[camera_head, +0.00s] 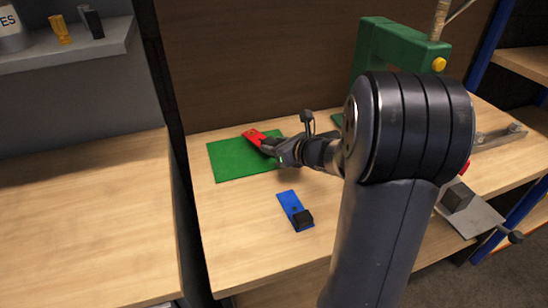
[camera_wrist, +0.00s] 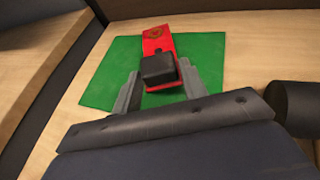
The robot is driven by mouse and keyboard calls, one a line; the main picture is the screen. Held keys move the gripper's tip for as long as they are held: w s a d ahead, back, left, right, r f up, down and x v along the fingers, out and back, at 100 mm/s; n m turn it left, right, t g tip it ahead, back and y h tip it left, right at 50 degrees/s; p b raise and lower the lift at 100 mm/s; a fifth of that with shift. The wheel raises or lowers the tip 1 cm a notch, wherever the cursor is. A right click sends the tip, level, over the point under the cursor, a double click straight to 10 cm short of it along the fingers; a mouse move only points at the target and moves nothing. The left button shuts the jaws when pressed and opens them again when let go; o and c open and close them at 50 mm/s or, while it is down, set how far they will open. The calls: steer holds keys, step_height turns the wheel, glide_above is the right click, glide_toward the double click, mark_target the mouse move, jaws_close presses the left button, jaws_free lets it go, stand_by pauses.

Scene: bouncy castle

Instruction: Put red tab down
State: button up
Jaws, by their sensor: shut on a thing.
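The red tab (camera_head: 254,136) is a flat red piece with a black block on one end. In the wrist view the red tab (camera_wrist: 157,42) is over the green mat (camera_wrist: 103,82), with its black block (camera_wrist: 158,68) between my fingers. My gripper (camera_wrist: 160,88) is shut on this block. In the head view my gripper (camera_head: 272,147) is at the right part of the green mat (camera_head: 228,162), near its back edge. I cannot tell whether the tab touches the mat.
A blue tab (camera_head: 290,203) with a black block lies on the wooden table (camera_head: 240,245) in front of the mat. A green machine frame (camera_head: 385,45) stands at the back right. A dark back panel (camera_head: 260,60) rises behind the table. The table's front left is clear.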

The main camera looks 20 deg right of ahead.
steer(key=shift+f+b, duration=0.35)
steer(key=shift+f, duration=1.25)
steer(key=shift+f, duration=0.2)
steer(key=o, duration=1)
steer(key=shift+c, duration=0.2)
steer(key=shift+r, duration=0.1)
steer(key=shift+r, duration=0.2)
steer(key=p+v, duration=0.1)
steer(key=v, duration=1.1)
steer(key=shift+a+p, duration=0.1)
steer(key=shift+p, duration=0.3)
